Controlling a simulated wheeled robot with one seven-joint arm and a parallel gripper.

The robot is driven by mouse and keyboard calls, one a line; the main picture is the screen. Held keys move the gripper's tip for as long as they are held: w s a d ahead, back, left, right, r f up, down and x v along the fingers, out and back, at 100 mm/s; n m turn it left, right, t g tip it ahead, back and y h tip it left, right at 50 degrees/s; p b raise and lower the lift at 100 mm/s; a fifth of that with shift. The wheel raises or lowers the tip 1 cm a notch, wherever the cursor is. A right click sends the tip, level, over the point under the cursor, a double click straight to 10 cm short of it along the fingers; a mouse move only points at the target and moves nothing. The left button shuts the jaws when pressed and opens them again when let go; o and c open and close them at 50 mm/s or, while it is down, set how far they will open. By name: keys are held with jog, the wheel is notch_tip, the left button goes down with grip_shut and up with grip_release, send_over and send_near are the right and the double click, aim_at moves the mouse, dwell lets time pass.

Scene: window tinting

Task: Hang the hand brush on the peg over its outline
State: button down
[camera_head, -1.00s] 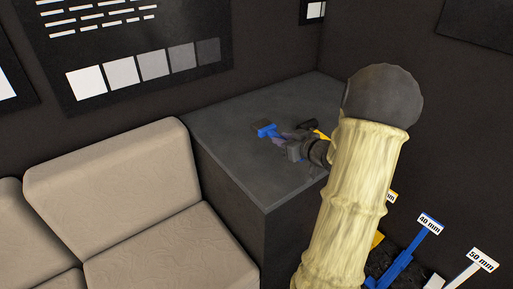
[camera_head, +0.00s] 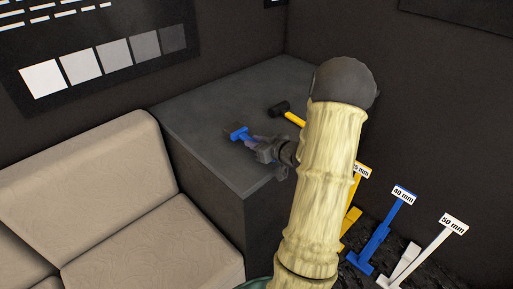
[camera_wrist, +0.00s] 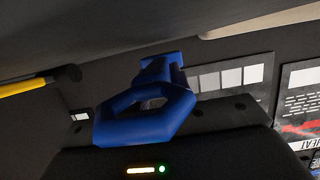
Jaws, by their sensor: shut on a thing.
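The blue hand brush (camera_head: 238,133) is in my gripper (camera_head: 262,150), which is shut on it over the dark grey counter in the head view. In the wrist view the hand brush (camera_wrist: 148,115) shows a looped blue handle and a narrower far part. Its bristles cannot be made out. Whether it touches the counter cannot be told. I can make out no peg or brush outline in either view.
A yellow-handled tool with a black head (camera_head: 280,107) lies on the counter (camera_head: 190,110) behind my gripper. A beige sofa (camera_head: 100,190) stands left. Labelled yellow, blue (camera_head: 380,240) and white (camera_head: 432,246) tools stand at lower right. Dark walls close the back.

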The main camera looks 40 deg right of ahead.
jog(key=shift+f, duration=1.05)
jog(key=shift+s+f, duration=0.1)
jog(key=shift+f, duration=0.1)
jog(key=c, duration=1.2)
grip_release()
jog(key=shift+d, duration=0.1)
jog(key=v, duration=1.7)
jog(key=shift+a+r+p, duration=0.3)
jog(key=shift+p, duration=0.15)
jog(key=shift+s, duration=0.1)
